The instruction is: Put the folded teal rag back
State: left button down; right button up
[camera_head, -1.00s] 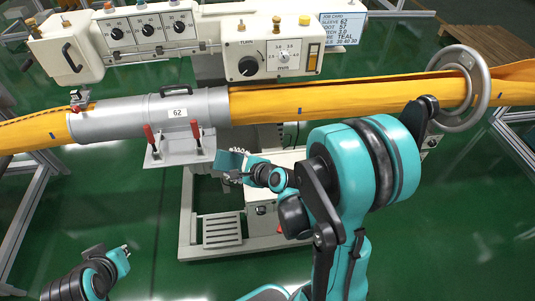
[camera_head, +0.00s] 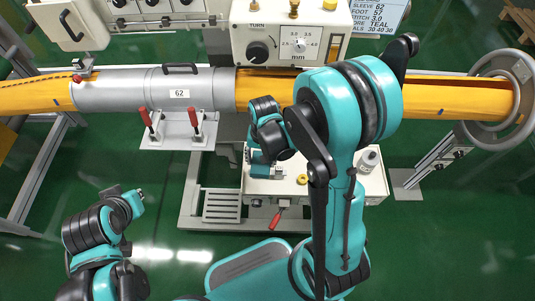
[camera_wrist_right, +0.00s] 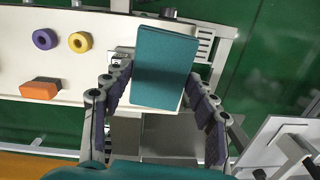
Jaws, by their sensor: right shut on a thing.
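The folded teal rag (camera_wrist_right: 165,62) is a flat rectangular block in the right wrist view. My right gripper (camera_wrist_right: 160,85) is shut on it, with one finger along each side. The rag is over the white cart top (camera_wrist_right: 60,68); I cannot tell if it touches it. In the head view the rag (camera_head: 266,171) shows small at the cart's left part, under my right arm, which hides some of the cart. My left gripper (camera_head: 138,196) is at the lower left over the floor, apart from everything; its jaws are too small to read.
The cart top also holds a purple ring (camera_wrist_right: 45,39), a yellow ring (camera_wrist_right: 80,41), an orange block (camera_wrist_right: 40,88) and a white bottle (camera_head: 369,160). Behind it run the grey sleeve (camera_head: 185,88) and yellow felt tube (camera_head: 450,99). Green floor is free at the front.

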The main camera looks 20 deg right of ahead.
jog(key=shift+s+d+n, duration=0.15)
jog(key=shift+d+n, duration=0.25)
jog(key=shift+h, duration=0.3)
jog(key=w+d+f+b, duration=0.2)
jog(key=w+f, duration=0.1)
jog(key=w+d+f+b, duration=0.2)
jog(key=w+f, duration=0.1)
jog(key=f, duration=0.1)
jog(key=w+d+f+b, duration=0.2)
jog(key=w+f, duration=0.1)
jog(key=f, duration=0.1)
jog(key=shift+w, duration=0.4)
jog(key=shift+f+b, duration=0.6)
jog(key=shift+b, duration=0.15)
jog(key=o, duration=1)
jog(key=shift+r, duration=0.1)
